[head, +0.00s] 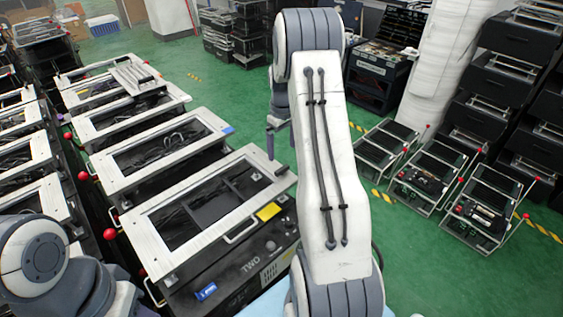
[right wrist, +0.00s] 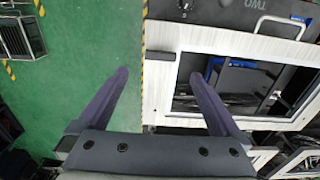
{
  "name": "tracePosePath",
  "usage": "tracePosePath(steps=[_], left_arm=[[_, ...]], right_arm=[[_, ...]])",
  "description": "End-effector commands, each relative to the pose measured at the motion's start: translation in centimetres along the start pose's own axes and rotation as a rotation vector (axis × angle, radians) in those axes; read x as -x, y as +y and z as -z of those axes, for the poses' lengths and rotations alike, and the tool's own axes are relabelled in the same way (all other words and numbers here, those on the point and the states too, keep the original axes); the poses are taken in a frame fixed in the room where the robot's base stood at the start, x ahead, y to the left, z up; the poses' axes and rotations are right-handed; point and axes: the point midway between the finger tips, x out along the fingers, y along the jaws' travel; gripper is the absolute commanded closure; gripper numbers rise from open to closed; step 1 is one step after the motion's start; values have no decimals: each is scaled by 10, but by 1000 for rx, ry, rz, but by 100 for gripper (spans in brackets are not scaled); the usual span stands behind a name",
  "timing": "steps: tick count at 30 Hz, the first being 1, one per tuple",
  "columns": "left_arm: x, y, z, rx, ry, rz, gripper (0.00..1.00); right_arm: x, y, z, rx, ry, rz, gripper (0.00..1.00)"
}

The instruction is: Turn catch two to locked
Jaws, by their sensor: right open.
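The black fixture marked TWO (head: 250,262) stands in the middle of the head view, with a pale framed top (head: 160,238) and a small round knob (head: 271,246) on its front. A dark lever-like piece (head: 283,170) sits at the frame's right corner; I cannot tell whether it is the catch. In the right wrist view the fixture's panel (right wrist: 230,14) appears upside down. My right gripper (right wrist: 160,73) is open and empty, its fingers above the floor and the frame's edge. In the head view it is mostly hidden behind my arm. My left gripper is out of view.
Similar framed fixtures (head: 150,150) stand in a row behind and left, with red ball knobs (head: 110,234) along the side. A blue tag (head: 206,291) and yellow label (head: 268,212) mark this one. Green floor (head: 415,265) is free to the right.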

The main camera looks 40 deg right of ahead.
Motion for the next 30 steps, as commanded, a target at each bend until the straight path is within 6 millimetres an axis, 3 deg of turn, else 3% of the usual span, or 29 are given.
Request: tracePosePath(steps=[6, 12, 25, 30], left_arm=[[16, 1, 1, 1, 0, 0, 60], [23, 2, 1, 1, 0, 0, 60], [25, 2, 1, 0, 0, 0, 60], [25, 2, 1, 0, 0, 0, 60]], right_arm=[[-41, -2, -1, 0, -5, 4, 0], [-70, -2, 0, 0, -2, 2, 0], [-82, -1, 0, -1, 1, 0, 0], [-81, -1, 0, -1, 0, 0, 65]])
